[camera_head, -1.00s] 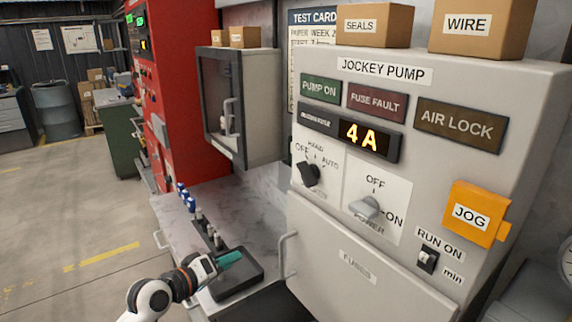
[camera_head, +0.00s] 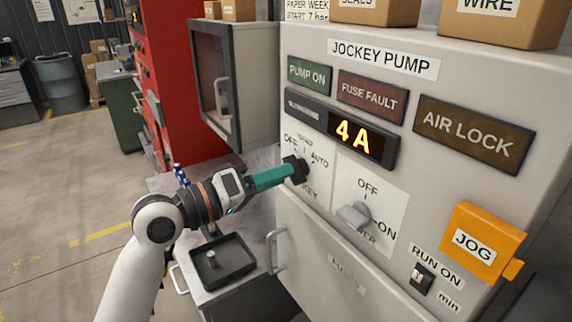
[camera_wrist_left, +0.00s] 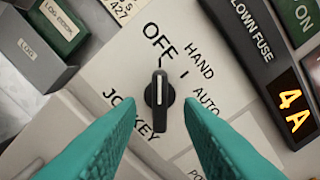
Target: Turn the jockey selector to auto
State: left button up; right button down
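The jockey selector is a small black knob (camera_head: 298,168) on a white plate of the grey jockey pump panel. In the left wrist view the knob (camera_wrist_left: 159,92) carries a white line lying toward the OFF label (camera_wrist_left: 158,40). The HAND (camera_wrist_left: 200,60) and AUTO (camera_wrist_left: 207,101) labels are to its right. My left gripper (camera_head: 284,174) reaches the selector with teal fingers. In the left wrist view the gripper (camera_wrist_left: 158,103) is open, with a fingertip on each side of the knob and gaps showing. My right gripper is not in view.
The power switch (camera_head: 355,214) sits to the right of the selector, with the orange JOG box (camera_head: 482,240) further right. A door handle (camera_head: 275,251) sticks out below. A dark tray (camera_head: 222,262) is on the bench under my arm. An open-fronted cabinet (camera_head: 222,85) stands left.

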aim_at(296, 169)
pick_arm(q)
jog(key=x, duration=0.2)
jog(key=shift+w+d, duration=0.2)
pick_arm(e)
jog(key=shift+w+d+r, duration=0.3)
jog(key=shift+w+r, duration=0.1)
pick_arm(q)
jog(key=shift+c, duration=0.5)
grip_shut()
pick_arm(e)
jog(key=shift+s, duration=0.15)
